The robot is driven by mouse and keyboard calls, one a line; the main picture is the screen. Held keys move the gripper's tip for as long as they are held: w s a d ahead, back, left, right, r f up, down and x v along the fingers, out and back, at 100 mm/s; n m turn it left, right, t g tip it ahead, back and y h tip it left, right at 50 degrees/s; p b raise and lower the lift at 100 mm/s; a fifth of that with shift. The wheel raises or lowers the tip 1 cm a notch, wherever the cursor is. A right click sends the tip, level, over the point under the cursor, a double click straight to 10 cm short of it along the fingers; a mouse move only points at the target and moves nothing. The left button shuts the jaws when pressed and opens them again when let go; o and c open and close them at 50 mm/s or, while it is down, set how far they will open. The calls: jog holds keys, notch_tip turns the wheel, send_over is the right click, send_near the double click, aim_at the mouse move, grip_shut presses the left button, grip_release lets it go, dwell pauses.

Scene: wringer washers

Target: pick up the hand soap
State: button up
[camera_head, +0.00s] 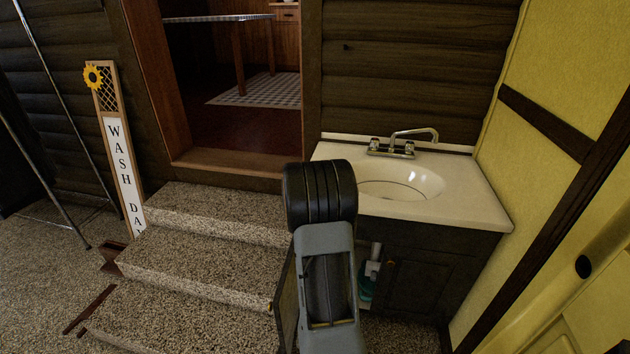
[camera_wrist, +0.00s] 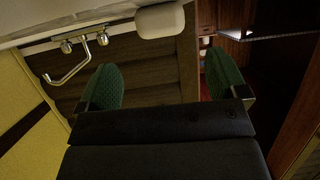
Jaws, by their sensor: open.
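A pale, rounded block, which looks like the hand soap (camera_wrist: 160,20), shows at the top of the upside-down wrist view. It appears to rest on the sink counter (camera_head: 475,205) beside the faucet. In the head view my arm hides that spot. My gripper (camera_wrist: 163,78) is open, with green pads on its two fingers. The block lies ahead of the gap between the fingertips, apart from both. Nothing is between the fingers. In the head view my gripper's fingers are hidden behind my dark wrist.
The faucet (camera_head: 405,145) stands behind the basin (camera_head: 405,182). A teal bottle with a white top (camera_head: 366,288) shows under the counter, partly hidden by my arm. Stone steps (camera_head: 195,245) lie left, below a doorway. A yellow wall (camera_head: 545,90) bounds the right.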

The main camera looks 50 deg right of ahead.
jog(key=shift+x, duration=4.35)
jog(key=shift+w+a, duration=0.1)
jog(key=shift+w, duration=0.05)
jog(key=shift+c, duration=0.3)
jog(key=c, duration=1)
jog(key=shift+r, duration=0.15)
